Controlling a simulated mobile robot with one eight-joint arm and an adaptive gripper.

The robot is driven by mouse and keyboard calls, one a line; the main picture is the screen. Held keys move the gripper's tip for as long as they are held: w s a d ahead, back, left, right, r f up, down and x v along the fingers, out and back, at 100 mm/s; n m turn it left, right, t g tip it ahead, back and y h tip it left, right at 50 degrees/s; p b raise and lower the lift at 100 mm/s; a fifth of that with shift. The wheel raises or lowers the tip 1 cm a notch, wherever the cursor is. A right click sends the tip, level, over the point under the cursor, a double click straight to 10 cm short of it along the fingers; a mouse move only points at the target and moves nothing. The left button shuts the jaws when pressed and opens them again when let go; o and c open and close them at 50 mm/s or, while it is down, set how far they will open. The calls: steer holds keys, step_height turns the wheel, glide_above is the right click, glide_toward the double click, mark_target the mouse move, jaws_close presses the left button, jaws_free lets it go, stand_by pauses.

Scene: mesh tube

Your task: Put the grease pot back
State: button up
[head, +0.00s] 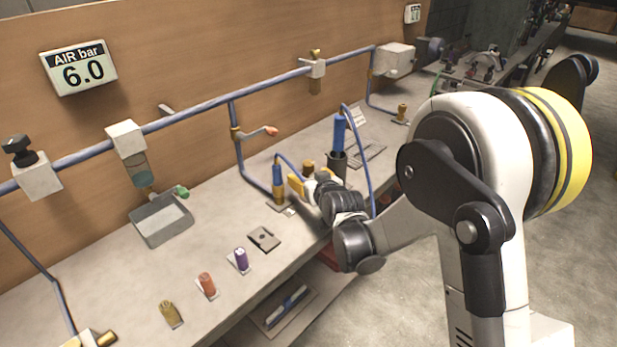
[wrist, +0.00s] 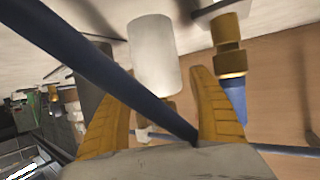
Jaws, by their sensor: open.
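A pale grey cylinder with a brass end (wrist: 155,50) shows in the wrist view between my fingers; I take it for the grease pot, but no label shows. In the head view only a brass top (head: 308,166) shows just behind my gripper, probably the same thing. My gripper (head: 307,181) is open over the back right of the bench. In the wrist view its yellow fingers (wrist: 160,78) are on either side of the cylinder, with a gap at the right finger. A blue hose (wrist: 110,75) crosses in front of the cylinder in that view.
A brass fitting with a blue part (wrist: 229,55) is close to my right finger in the wrist view. A dark cup (head: 338,168) holding a blue tool (head: 339,134) stands beside my gripper. A square dark plate (head: 264,239) and a grey tray (head: 161,220) lie leftward on the bench.

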steer(key=p+v, duration=0.2)
steer(key=v, duration=1)
steer(key=shift+r+p, duration=0.2)
steer(key=shift+p, duration=0.2)
